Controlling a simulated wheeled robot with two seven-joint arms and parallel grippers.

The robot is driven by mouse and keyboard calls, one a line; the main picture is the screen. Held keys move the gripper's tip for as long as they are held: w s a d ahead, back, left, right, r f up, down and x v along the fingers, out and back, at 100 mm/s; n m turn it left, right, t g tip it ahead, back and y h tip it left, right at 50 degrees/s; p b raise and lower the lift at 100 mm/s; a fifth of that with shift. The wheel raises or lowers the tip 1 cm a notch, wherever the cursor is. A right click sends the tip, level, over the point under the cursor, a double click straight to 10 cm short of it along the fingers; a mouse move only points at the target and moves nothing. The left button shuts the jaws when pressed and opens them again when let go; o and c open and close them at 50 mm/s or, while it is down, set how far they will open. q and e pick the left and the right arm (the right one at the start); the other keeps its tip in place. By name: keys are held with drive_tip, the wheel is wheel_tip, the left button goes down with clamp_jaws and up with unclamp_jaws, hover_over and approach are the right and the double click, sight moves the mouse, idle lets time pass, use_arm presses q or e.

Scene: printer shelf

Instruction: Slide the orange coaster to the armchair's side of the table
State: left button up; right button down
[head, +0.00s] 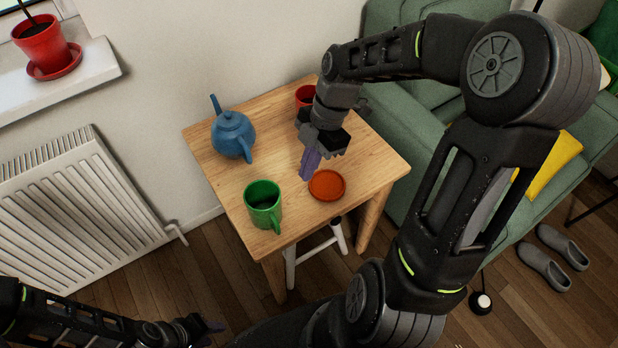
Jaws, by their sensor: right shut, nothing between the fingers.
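The orange coaster (328,186) is a small round dish lying flat near the front right edge of the wooden table (225,180). The green armchair (385,130) stands along the table's right side. My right gripper (308,171) points down with its purple fingers shut and empty, just left of the coaster; I cannot tell whether they touch it. My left gripper (212,328) is low at the bottom of the view, away from the table, and its fingers are too small and dark to read.
A green mug (263,204) stands left of the coaster at the front. A blue teapot (232,134) stands at the back left. A red cup (304,96) at the back is partly hidden by my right arm. Table surface right of the coaster is clear.

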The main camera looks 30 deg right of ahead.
sight(293, 210)
drive_tip(key=b+x, duration=0.2)
drive_tip(key=x, duration=0.8)
drive_tip(key=shift+s, duration=0.1)
drive_tip(key=d, duration=0.3)
drive_tip(key=shift+d+r, duration=0.15)
drive_tip(key=shift+d, duration=0.35)
drive_tip(key=shift+d, duration=0.1)
drive_tip(key=shift+d+r, duration=0.1)
drive_tip(key=shift+d, duration=0.25)
drive_tip(key=d+p, duration=0.1)
drive_tip(key=d, duration=0.5)
drive_tip(key=d+p, duration=0.2)
drive_tip(key=d, duration=0.5)
drive_tip(key=shift+w+d, duration=0.2)
drive_tip(key=shift+d, duration=0.15)
